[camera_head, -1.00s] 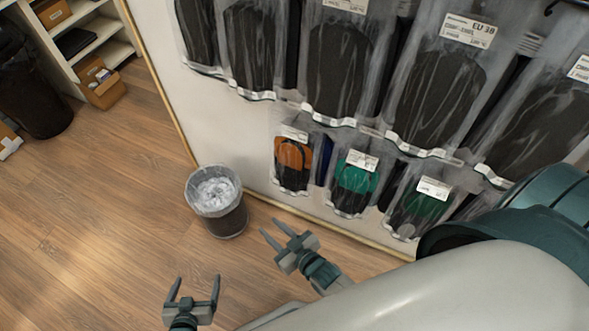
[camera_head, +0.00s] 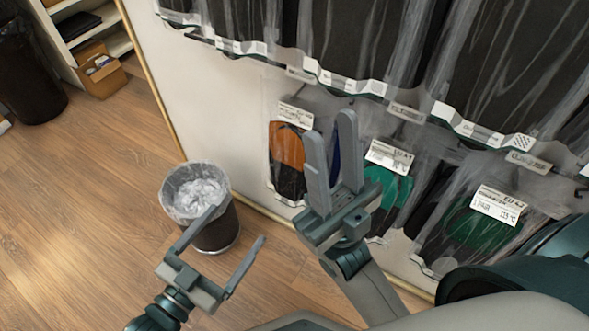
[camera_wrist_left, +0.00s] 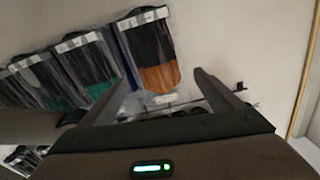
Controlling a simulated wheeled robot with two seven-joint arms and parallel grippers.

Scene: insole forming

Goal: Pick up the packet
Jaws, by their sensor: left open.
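Clear packets with insoles hang in a lower row on the white wall. One is orange and black (camera_head: 287,150), one teal (camera_head: 385,190), one green (camera_head: 480,228). A blue one (camera_head: 334,155) is mostly hidden behind my right gripper's fingers. I cannot tell which one the task means. My right gripper (camera_head: 331,125) is open and appears in front of the row, between the orange and teal packets, with nothing held. My left gripper (camera_head: 238,225) is open and empty, lower left of the row. In the left wrist view the orange and black packet (camera_wrist_left: 150,50) appears upside down, beyond the open fingers.
Large black insole packets (camera_head: 345,45) hang in the row above. A waste bin (camera_head: 215,225) with a clear liner stands on the wooden floor by the wall, behind my left gripper. A shelf (camera_head: 118,48) with a cardboard box (camera_head: 103,78) is at upper left. Open floor lies left.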

